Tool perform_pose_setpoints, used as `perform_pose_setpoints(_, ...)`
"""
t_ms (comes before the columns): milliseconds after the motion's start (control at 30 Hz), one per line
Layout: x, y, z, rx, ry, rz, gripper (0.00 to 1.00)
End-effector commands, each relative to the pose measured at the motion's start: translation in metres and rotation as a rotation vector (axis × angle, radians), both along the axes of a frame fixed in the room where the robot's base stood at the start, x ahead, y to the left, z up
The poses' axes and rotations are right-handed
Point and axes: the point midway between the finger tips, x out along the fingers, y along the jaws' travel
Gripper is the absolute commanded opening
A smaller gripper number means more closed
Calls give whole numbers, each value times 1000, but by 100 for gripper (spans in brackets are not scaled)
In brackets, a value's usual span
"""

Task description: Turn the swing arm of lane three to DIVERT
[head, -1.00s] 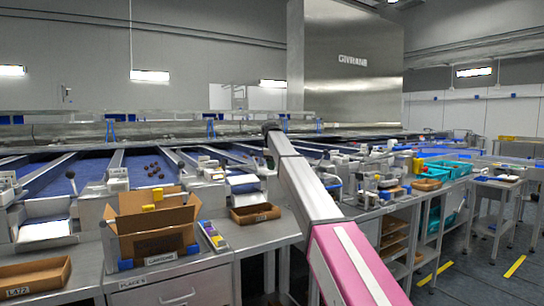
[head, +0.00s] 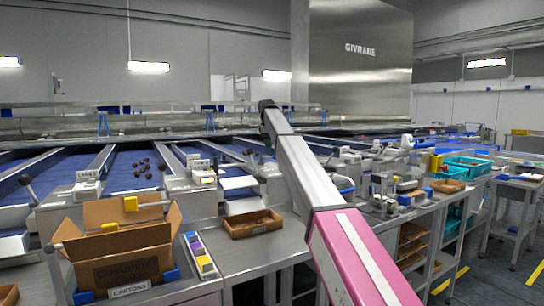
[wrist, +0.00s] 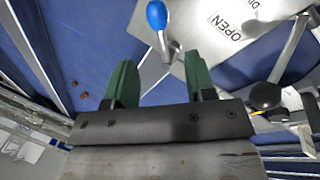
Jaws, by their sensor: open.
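In the wrist view, my gripper (wrist: 160,62) has two green fingers spread apart with nothing held between them. A short lever with a blue knob (wrist: 157,15) stands just beyond the fingertips, its metal stem reaching down between them in the picture. Contact cannot be told. Beside it is a pale plate (wrist: 215,35) marked OPEN, with a second word starting "DI" cut off at the edge. A black knob (wrist: 265,95) on a metal bar is to the right of my fingers. In the head view my gripper is hidden; which lane is three cannot be read.
In the head view, an open carton (head: 125,262) stands front left, beside a small strip of coloured blocks (head: 199,256). A shallow brown tray (head: 256,223) sits on the counter. Black-knobbed levers (head: 162,167) rise along the lanes. Teal crates (head: 468,165) are at right.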

Motion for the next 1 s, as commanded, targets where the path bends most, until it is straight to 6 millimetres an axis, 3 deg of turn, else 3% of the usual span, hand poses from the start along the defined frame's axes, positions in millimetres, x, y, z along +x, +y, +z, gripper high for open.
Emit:
perform_pose_setpoints(200, 11, -3, -40, 0, 2, 0, 50)
perform_pose_setpoints(400, 18, -5, -65, 0, 1, 0, 50)
perform_pose_setpoints(733, 20, -5, -70, 1, 0, 0, 50)
perform_pose_setpoints(767, 20, -5, -70, 1, 0, 0, 44)
perform_pose_setpoints(900, 20, -5, -70, 1, 0, 0, 0)
perform_pose_setpoints(1000, 20, -5, -70, 0, 0, 0, 0)
